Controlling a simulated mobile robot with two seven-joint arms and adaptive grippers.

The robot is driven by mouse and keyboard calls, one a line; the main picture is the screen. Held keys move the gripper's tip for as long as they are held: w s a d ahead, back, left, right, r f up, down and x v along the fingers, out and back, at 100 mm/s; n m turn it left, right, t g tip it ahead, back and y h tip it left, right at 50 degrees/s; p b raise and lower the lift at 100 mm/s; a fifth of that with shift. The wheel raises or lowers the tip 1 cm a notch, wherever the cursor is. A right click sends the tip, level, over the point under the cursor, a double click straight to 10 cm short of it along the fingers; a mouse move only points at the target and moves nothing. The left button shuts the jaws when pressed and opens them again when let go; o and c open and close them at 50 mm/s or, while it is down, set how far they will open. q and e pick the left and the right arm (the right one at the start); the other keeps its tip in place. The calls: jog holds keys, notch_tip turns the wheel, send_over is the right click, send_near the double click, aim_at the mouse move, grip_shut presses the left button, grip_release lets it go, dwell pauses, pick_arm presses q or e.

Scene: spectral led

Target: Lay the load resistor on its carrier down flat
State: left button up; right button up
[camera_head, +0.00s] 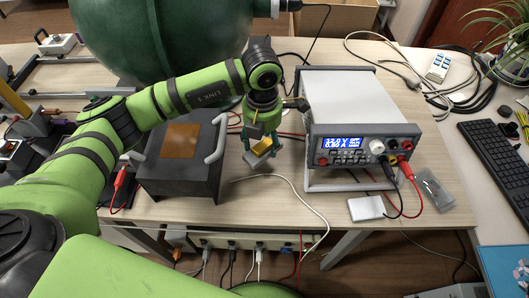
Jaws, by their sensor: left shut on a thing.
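The load resistor (263,145), a small gold block on a light grey carrier (260,157), is at the middle of the head view. It is tilted, not lying flat. My left gripper (261,150) reaches down from above and is shut on it, with the fingers on either side. The fingers and wrist hide part of it. Whether its lower edge touches the table is hard to tell. My right gripper is not in view.
A power supply (362,143) with a lit display stands just right of the gripper. A dark box (177,185) with a copper-coloured plate and handles stands to the left. A large green sphere (160,45) is behind. A white cable (300,193) crosses the bare tabletop in front.

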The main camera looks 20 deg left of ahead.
aim_at(263, 156)
pick_arm(q)
jog(key=shift+s+f, duration=0.2)
jog(key=shift+f, duration=0.85)
notch_tip(263, 156, down, 4)
jog(key=shift+w+r+p, duration=0.1)
jog(key=shift+p, duration=0.4)
jog(key=shift+f, duration=0.3)
jog(key=o, duration=0.9)
jog(key=shift+f, duration=0.1)
jog(key=o, duration=0.4)
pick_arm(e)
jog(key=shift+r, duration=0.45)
